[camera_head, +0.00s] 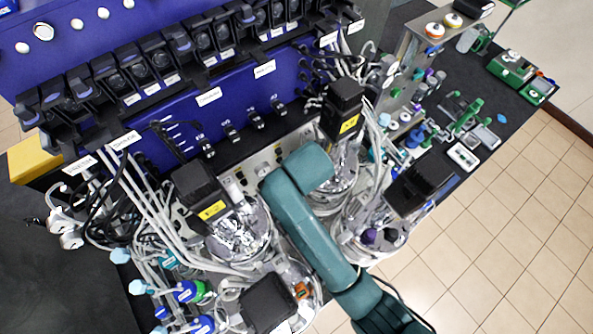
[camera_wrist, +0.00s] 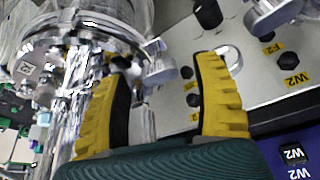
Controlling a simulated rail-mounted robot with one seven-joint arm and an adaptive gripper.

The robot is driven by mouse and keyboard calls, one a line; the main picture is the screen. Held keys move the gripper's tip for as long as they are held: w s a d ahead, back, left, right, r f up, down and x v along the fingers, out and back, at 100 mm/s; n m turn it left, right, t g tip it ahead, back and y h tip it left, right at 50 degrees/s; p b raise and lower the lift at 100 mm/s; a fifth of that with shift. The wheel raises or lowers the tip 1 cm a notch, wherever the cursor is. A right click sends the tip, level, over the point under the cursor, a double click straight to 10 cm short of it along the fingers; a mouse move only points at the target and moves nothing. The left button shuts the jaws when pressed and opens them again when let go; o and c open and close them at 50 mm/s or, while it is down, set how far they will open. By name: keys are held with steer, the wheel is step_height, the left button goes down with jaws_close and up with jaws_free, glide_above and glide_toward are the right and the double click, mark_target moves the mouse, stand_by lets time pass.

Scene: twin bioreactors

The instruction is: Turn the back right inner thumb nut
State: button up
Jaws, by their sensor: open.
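In the wrist view my gripper (camera_wrist: 166,62) is open, with its two yellow ribbed fingers apart. A silver metal thumb nut (camera_wrist: 159,66) shows between the fingers, closer to the left one, at the side of a shiny vessel's clamped rim (camera_wrist: 85,32). The nut is partly overlapped by bright metal behind it, and I cannot tell whether a finger touches it. In the head view the back right vessel (camera_head: 338,188) stands below a black motor block (camera_head: 342,108) with a yellow label. My arm hides the gripper and the nut there.
A grey metal panel (camera_wrist: 262,78) with black knobs and yellow labels lies behind the fingers. Another vessel (camera_head: 238,232) stands left of my arm, and a black-topped one (camera_head: 375,238) right of it. Tubes and cables crowd around the vessels. A blue rack (camera_head: 215,100) stands behind.

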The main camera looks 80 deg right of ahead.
steer(key=v, duration=1.1)
steer(key=shift+a+r, duration=0.2)
steer(key=shift+r, duration=0.05)
steer(key=x, duration=1.2)
steer(key=shift+d, duration=0.2)
steer(key=shift+s+n+t+y, duration=0.1)
steer(key=shift+n+t+y, duration=0.3)
steer(key=shift+n, duration=1.1)
